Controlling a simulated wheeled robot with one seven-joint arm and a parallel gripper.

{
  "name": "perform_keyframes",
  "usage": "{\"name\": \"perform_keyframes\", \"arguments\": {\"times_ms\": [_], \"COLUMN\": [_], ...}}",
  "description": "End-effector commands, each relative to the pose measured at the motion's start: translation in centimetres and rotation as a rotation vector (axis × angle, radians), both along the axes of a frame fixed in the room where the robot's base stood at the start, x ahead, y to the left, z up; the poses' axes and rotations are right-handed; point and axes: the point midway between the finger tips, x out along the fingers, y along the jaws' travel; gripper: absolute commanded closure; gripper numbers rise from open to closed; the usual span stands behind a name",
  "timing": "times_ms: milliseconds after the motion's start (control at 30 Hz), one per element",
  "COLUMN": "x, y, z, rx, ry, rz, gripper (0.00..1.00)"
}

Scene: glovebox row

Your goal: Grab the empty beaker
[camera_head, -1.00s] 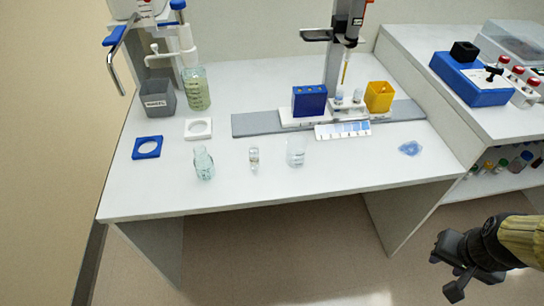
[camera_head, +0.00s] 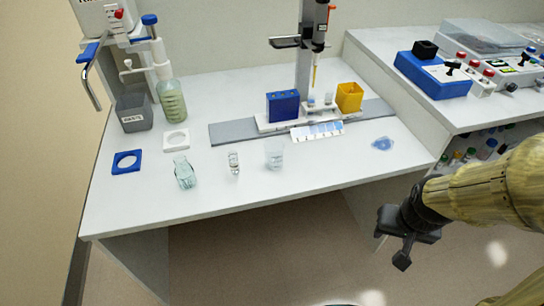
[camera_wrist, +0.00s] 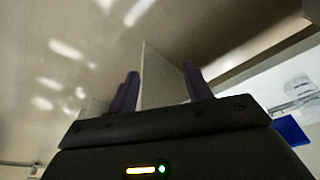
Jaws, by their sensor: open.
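A clear beaker (camera_head: 274,155) stands upright near the front of the white bench in the head view; it looks empty. A small clear vial (camera_head: 234,162) stands to its left, and a greenish glass bottle (camera_head: 184,174) stands further left. My gripper (camera_head: 389,244) is off the bench's front edge, low and to the right of the beaker, and touches nothing. In the wrist view my gripper's two fingers (camera_wrist: 160,78) are spread apart with nothing between them. A clear glass vessel (camera_wrist: 303,97) shows at the right edge there; I cannot tell which one.
Behind the beaker are a grey rail (camera_head: 236,132), a blue block (camera_head: 283,105), a yellow box (camera_head: 349,97) and a pipette stand (camera_head: 304,60). A blue weighing dish (camera_head: 382,144) lies right of the beaker. A second bench (camera_head: 385,50) stands at right.

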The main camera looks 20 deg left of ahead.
Motion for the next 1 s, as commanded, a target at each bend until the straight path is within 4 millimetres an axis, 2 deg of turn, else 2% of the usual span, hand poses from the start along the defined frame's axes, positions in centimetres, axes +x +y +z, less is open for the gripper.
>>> {"name": "perform_keyframes", "arguments": {"times_ms": [33,133,267,367,533,700,800,900,1000], "x": [0.2,1.3,4.3,7.3,11.0,11.6,11.2,10.9,10.9], "y": [0.0,0.2,1.3,3.6,10.0,17.0,19.5,20.6,20.8], "z": [0.0,0.0,-0.1,0.0,0.8,2.6,3.6,4.1,4.2], "rx": [-0.004,-0.02,-0.048,-0.043,0.061,0.256,0.349,0.393,0.4], "ry": [-0.007,-0.042,-0.147,-0.267,-0.484,-0.671,-0.739,-0.769,-0.775], "rz": [0.006,0.047,0.169,0.31,0.57,0.783,0.852,0.882,0.887], "gripper": [0.4,0.21,0.21,0.21,0.21,0.21,0.21,0.21,0.21]}}
